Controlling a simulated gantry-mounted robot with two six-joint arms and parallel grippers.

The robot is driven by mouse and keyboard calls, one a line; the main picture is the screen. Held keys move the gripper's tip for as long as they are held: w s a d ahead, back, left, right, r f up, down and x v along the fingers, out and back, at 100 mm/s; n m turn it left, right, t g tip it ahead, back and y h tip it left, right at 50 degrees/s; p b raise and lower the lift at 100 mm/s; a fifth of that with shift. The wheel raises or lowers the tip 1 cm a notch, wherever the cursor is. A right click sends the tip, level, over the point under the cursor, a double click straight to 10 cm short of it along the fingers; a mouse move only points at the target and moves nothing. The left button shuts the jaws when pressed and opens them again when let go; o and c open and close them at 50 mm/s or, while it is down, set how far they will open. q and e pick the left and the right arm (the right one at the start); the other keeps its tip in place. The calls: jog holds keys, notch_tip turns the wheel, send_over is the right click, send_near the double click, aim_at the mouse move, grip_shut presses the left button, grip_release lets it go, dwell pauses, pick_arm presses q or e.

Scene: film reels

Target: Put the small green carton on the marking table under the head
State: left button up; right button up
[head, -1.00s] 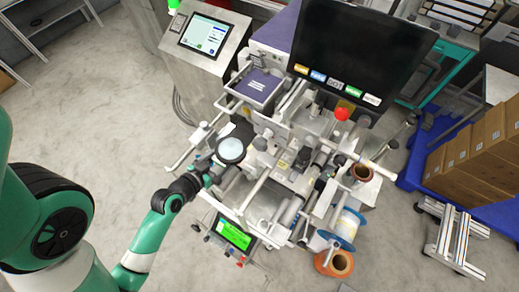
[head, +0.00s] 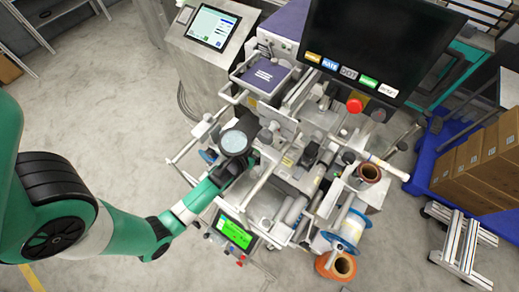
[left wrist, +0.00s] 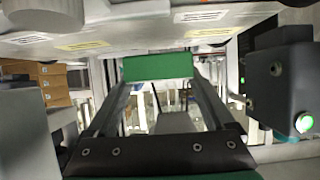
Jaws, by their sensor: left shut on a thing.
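The small green carton (left wrist: 158,66) shows in the left wrist view, between the tips of my left gripper's two fingers. My left gripper (left wrist: 158,82) is shut on it. In the head view my left arm reaches in from the left, and its wrist (head: 235,143) is over the left side of the machine (head: 290,165). The wrist hides the fingers and carton there. I cannot clearly pick out the marking table or the head above it. My right gripper is in neither current view.
A dark monitor (head: 375,45) and a red knob (head: 354,105) stand behind the work area. A touch panel (head: 210,28) is at back left. Film reels (head: 342,265) sit at front right. In the left wrist view, a dark box (left wrist: 278,78) is close on the right.

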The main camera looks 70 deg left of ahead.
aim_at(257, 151)
pick_arm(q)
notch_tip(257, 151, down, 3)
jog(key=shift+r+b, duration=0.1)
jog(key=shift+b, duration=0.25)
pick_arm(e)
jog(key=shift+f, duration=0.6)
pick_arm(q)
jog(key=o, duration=1.1)
jog(key=shift+o, duration=0.2)
pick_arm(e)
jog(key=shift+f, duration=0.15)
pick_arm(q)
jog(key=shift+s+r, duration=0.15)
jog(key=shift+r, duration=0.05)
jog(key=p+v, duration=0.1)
jog(key=v, duration=1)
jog(key=shift+s+d+p, duration=0.3)
jog(key=shift+p, duration=0.05)
pick_arm(e)
jog(key=shift+r, duration=0.9)
